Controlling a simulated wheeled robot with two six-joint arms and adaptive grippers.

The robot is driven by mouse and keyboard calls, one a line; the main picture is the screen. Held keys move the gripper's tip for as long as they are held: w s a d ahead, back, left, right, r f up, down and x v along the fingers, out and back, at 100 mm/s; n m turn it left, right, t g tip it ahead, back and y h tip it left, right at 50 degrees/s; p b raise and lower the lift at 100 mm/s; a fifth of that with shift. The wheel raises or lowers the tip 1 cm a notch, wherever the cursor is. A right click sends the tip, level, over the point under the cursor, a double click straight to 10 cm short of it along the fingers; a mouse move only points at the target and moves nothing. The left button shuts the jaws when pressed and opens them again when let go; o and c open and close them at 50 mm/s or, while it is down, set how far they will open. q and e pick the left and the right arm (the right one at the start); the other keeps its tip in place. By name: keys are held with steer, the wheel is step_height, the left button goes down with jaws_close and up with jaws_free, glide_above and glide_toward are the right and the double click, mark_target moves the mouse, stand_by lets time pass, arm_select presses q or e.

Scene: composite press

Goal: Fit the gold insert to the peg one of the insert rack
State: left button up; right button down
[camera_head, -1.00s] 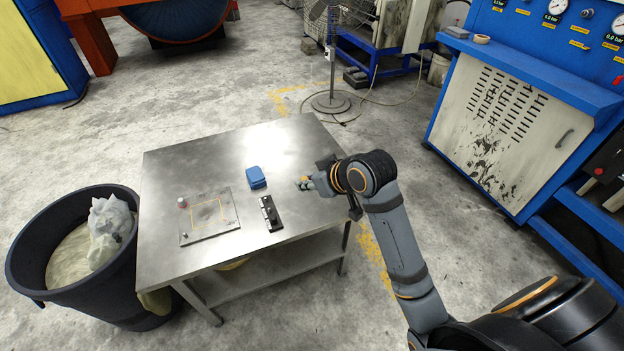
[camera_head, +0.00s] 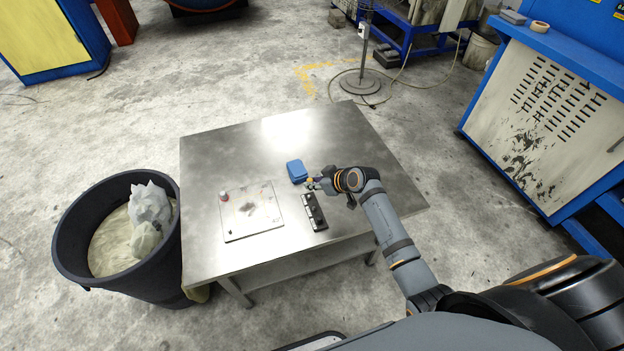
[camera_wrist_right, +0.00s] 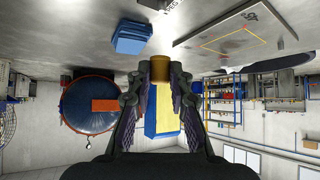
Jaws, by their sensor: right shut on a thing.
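My right gripper (camera_head: 312,184) is shut on the gold insert (camera_head: 309,182), a small gold piece at its fingertips. The insert also shows between the fingertips in the wrist view (camera_wrist_right: 160,67). The insert rack (camera_head: 314,212) is a narrow black bar with several small pegs, lying on the table. The held insert is near the rack's far end, apart from the pegs as far as I can see. In the wrist view, part of the rack (camera_wrist_right: 157,5) is cut off at the top edge. Which peg is number one cannot be read. My left gripper is not in view.
A square plate (camera_head: 250,225) with a small red-topped piece (camera_head: 223,196) lies left of the rack. The metal table (camera_head: 215,160) is otherwise clear. A black bin (camera_head: 85,265) stands at its left.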

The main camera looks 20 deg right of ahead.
mark_target(310, 196)
steer(key=shift+w+a+f, duration=0.25)
steer(key=shift+f, duration=0.1)
steer(key=shift+s+d+f+b, duration=0.15)
steer(key=shift+s+f+b, duration=0.05)
steer(key=shift+f+b, duration=0.7)
step_height(310, 196, down, 3)
steer(key=shift+w+r+b, duration=0.1)
steer(key=shift+r+b, duration=0.05)
steer(key=shift+b, duration=0.75)
steer(key=shift+r, duration=0.2)
steer(key=shift+f+b, duration=1.05)
steer(key=shift+f, duration=0.6)
